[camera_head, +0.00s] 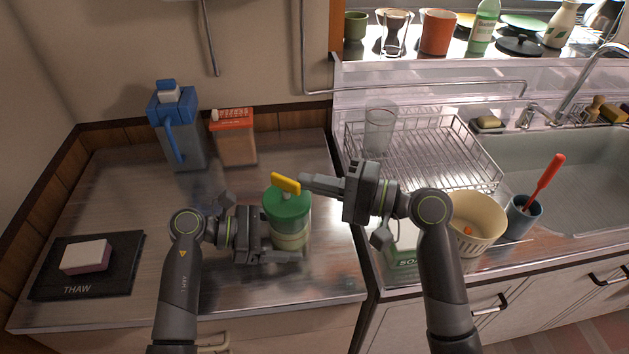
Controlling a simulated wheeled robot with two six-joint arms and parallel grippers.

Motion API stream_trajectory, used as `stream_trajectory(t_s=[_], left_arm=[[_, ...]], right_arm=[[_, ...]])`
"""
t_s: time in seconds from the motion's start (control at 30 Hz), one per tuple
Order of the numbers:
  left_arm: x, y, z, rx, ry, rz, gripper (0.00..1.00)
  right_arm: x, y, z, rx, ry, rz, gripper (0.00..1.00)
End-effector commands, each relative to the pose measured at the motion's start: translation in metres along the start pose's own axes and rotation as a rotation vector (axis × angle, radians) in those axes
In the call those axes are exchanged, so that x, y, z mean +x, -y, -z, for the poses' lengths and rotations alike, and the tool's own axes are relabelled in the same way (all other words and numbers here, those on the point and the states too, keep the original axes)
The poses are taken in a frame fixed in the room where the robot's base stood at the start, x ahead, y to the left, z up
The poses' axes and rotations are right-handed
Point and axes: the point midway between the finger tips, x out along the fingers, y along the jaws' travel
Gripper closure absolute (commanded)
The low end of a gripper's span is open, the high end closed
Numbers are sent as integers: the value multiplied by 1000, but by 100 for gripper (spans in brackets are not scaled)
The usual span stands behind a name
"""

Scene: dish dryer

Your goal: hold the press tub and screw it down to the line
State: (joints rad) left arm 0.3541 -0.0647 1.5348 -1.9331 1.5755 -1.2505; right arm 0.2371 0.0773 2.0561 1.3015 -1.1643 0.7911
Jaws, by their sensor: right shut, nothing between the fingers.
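The press tub has a pale, see-through body (291,234), a green lid (287,204) and a yellow bar handle (285,183) on top. It stands upright on the left counter. My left gripper (284,254) comes in from the left, low on the tub, and is shut on its body. The near finger crosses the front; the far finger is hidden behind the tub. My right gripper (304,182) is shut and empty, its tip at the right end of the yellow handle. Whether they touch is unclear. I cannot make out a line on the tub.
A blue jug (178,125) and an orange-topped box (235,136) stand behind. A black THAW mat (115,275) bears a pink-white block (86,257). Right are a dish rack (440,150), a cream colander (478,212) and a blue cup (523,215). The counter's left middle is clear.

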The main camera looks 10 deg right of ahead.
Motion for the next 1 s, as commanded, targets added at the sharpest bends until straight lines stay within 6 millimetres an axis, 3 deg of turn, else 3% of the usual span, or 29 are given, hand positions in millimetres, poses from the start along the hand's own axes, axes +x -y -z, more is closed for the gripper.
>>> stream_trajectory(t_s=[1.0], left_arm=[[0,0,-2,2,3,-1,37]], right_arm=[[-2,0,-8,0,0,0,100]])
